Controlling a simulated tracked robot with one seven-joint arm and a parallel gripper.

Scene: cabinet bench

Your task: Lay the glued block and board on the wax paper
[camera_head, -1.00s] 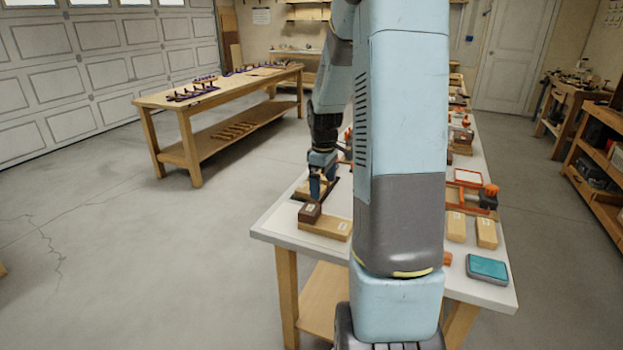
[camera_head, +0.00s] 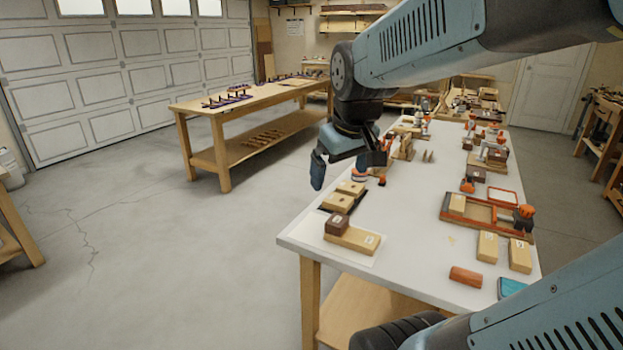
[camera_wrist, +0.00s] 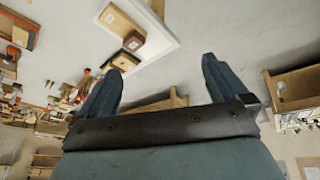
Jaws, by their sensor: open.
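A dark brown block (camera_head: 337,224) and a pale wooden board (camera_head: 357,241) lie together, touching, at the bench's near left corner. A white sheet, the wax paper (camera_head: 372,258), shows beneath them. I cannot tell whether the block rests on the board or against its end. My gripper (camera_head: 346,172) is open and empty, raised above the bench's left edge, apart from the block and board. In the wrist view, its spread fingers (camera_wrist: 158,78) have nothing between them; the block (camera_wrist: 133,41) and board (camera_wrist: 118,20) show beyond, upper left.
Behind the board, a dark mat (camera_head: 354,207) holds pale wooden pieces. An orange-brown tray (camera_head: 470,218), loose blocks and a reddish-brown bar (camera_head: 466,276) lie on the right. Several tools stand farther back. The bench's middle (camera_head: 415,220) is mostly bare. Another bench (camera_head: 222,108) stands across the floor.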

